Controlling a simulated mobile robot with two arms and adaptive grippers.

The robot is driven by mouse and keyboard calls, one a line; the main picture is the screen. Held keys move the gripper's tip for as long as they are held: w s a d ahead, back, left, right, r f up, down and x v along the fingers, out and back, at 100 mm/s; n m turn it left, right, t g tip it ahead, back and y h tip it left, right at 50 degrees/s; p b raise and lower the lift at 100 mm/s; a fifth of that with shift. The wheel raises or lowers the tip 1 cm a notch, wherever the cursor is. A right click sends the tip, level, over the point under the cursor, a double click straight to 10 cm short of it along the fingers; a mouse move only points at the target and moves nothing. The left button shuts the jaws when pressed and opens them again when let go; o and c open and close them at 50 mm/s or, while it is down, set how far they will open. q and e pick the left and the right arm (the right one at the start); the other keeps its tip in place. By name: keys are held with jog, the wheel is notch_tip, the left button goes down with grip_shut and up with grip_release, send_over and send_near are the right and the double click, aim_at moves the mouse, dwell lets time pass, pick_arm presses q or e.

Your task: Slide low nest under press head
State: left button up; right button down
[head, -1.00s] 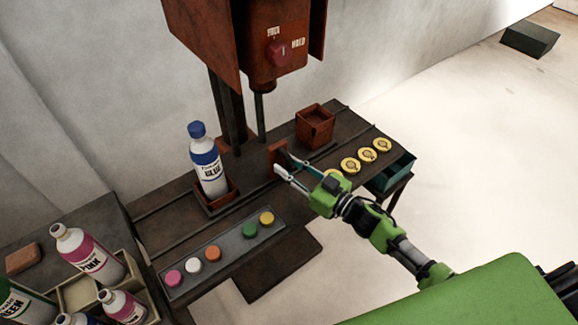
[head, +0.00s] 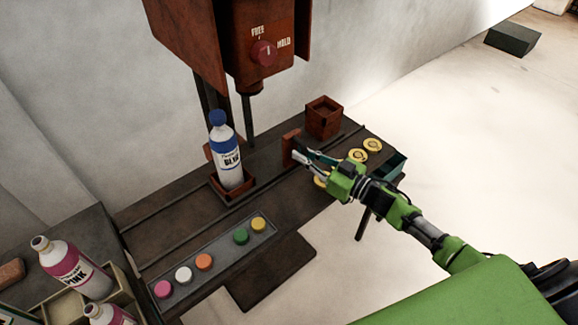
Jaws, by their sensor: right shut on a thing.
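The low nest (head: 246,188) is a shallow rust-brown box on the dark railed table. A blue-capped bottle labelled BLUE (head: 229,165) stands upright in it. The press head (head: 268,75) is rust-red, with a thin rod (head: 249,120) hanging down behind and slightly right of the bottle. My right gripper (head: 300,156) is shut on an upright brown plate (head: 289,150) right of the low nest. Whether the plate joins the nest is unclear. A taller rust box (head: 323,122) stands behind the gripper. My left gripper is not in view.
A grey tray with several coloured caps (head: 204,262) lies along the table's front. Yellow discs (head: 372,146) and a teal bin (head: 391,172) are at the right end. A pink bottle (head: 70,268) and other bottles stand in a crate at lower left.

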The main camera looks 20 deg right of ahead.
jog(key=w+d+b, duration=0.1)
jog(key=d, duration=0.1)
jog(key=w+d+b, duration=0.1)
jog(key=d, duration=0.2)
jog(key=w+d+b, duration=0.1)
jog(key=d, duration=0.2)
jog(key=shift+d, duration=0.25)
jog(key=shift+w+d+b, duration=0.1)
jog(key=shift+d+b, duration=0.15)
jog(key=shift+b, duration=0.05)
jog(key=shift+r, duration=0.1)
jog(key=c, duration=2.1)
grip_release()
jog(key=shift+d, duration=0.15)
jog(key=shift+s+d, duration=0.1)
jog(key=shift+s, duration=0.15)
jog(key=v, duration=1.1)
jog(key=shift+s+d, duration=0.15)
jog(key=shift+d, duration=0.05)
